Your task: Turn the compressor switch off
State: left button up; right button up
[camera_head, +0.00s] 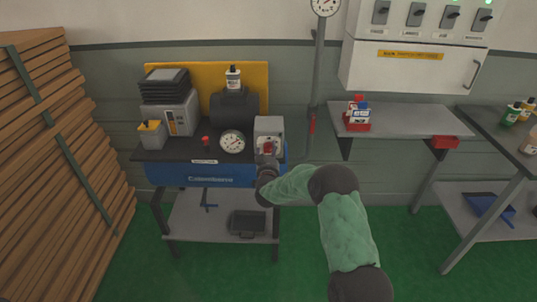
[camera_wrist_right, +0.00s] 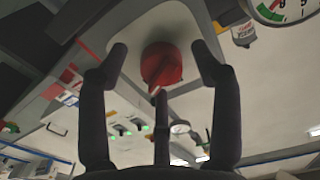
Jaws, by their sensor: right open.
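The compressor (camera_head: 215,175) has a blue body with a dark top and stands against the wall on a grey stand. Its switch is a red rotary knob (camera_wrist_right: 161,65) on a light grey box (camera_head: 268,127) at the right end of the compressor. My right gripper (camera_head: 267,162) is right in front of this box. In the wrist view my right gripper (camera_wrist_right: 162,62) is open, with its fingers on either side of the red knob and apart from it. The head view shows the knob partly hidden by the gripper. My left gripper is not in view.
A round gauge (camera_head: 232,142) sits just left of the switch box. A wall shelf (camera_head: 400,118) holds small bottles. Stacked planks (camera_head: 45,150) stand at the left. The green floor is clear in front.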

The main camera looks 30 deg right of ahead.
jog(key=shift+d, duration=0.1)
jog(key=c, duration=1.1)
jog(key=shift+c, duration=0.2)
jog(key=shift+n, duration=0.3)
jog(key=n+p, duration=0.2)
jog(key=n, duration=0.3)
jog(key=shift+n+p, duration=0.3)
jog(key=n+p, duration=0.2)
jog(key=n, duration=0.3)
jog(key=shift+f+n, duration=0.15)
jog(key=shift+n, duration=0.15)
